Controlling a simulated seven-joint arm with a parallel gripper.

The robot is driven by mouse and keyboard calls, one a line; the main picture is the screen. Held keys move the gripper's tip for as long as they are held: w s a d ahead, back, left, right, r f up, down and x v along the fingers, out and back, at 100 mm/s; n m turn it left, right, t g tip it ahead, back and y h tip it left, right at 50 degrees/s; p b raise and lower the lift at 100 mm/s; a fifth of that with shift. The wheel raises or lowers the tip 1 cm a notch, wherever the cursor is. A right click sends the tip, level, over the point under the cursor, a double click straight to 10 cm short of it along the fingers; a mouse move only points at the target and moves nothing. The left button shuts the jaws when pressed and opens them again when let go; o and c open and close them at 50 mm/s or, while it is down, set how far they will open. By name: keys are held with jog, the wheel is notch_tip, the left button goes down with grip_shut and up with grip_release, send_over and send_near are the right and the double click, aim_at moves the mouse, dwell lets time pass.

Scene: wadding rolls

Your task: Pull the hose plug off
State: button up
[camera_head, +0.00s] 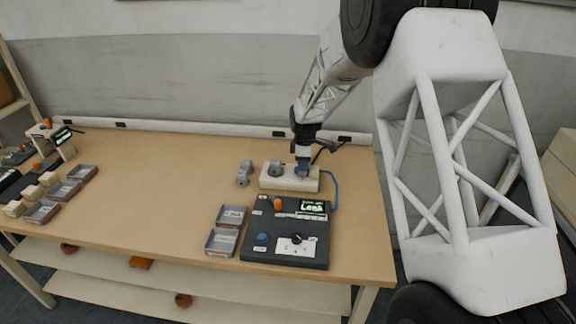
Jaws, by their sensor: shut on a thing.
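My gripper (303,158) points down at the right part of a cream block (290,185) at the back right of the table. It is shut on a small blue-grey piece, which looks like the hose plug (302,170), at the block's top. The fingers hide most of that piece, and I cannot tell whether it is seated or lifted. A blue hose (336,190) curves from the block's right end down to the dark panel (262,221). A grey round fitting (275,168) stands on the block, left of my gripper.
The dark panel carries a lit display (312,206), an orange knob, a blue button and a black dial. Two grey trays (221,241) lie left of it. Grey parts (243,174) lie left of the block. The table (160,190) is clear in its middle.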

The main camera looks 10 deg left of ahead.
jog(key=shift+d, duration=0.1)
dwell(0.7)
jog(key=o, duration=0.7)
jog(key=shift+r, duration=0.1)
jog(key=shift+r, duration=3.4)
